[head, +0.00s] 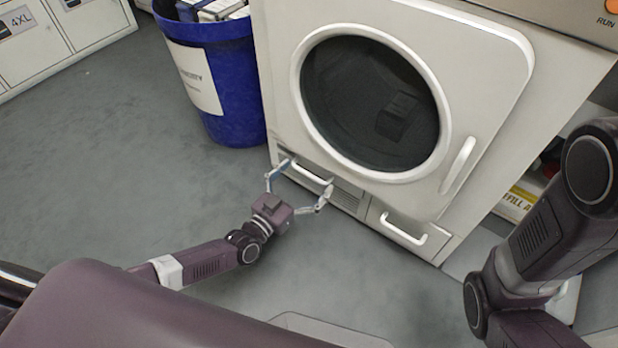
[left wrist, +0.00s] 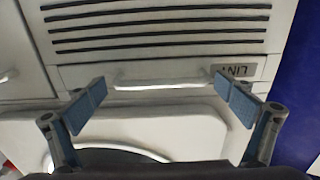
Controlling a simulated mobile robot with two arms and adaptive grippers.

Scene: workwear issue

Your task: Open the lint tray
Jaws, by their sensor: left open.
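The lint tray (left wrist: 190,72) is a narrow white front low on the white dryer, with a dark-lettered LINT label (left wrist: 237,72) that appears upside down in the left wrist view. The tray looks flush with the machine front. Its pale bar handle (left wrist: 163,82) lies between my left gripper's (left wrist: 163,92) two spread blue-padded fingers, with a gap at each end. In the head view my left gripper (head: 306,177) is open around the handle (head: 312,173) at the dryer's lower left. Contact with the dryer front is unclear. My right gripper is out of view.
The dryer's (head: 275,60) round dark door (head: 370,100) is above. A blue bin (head: 232,115) stands left. Grey floor in front is clear.

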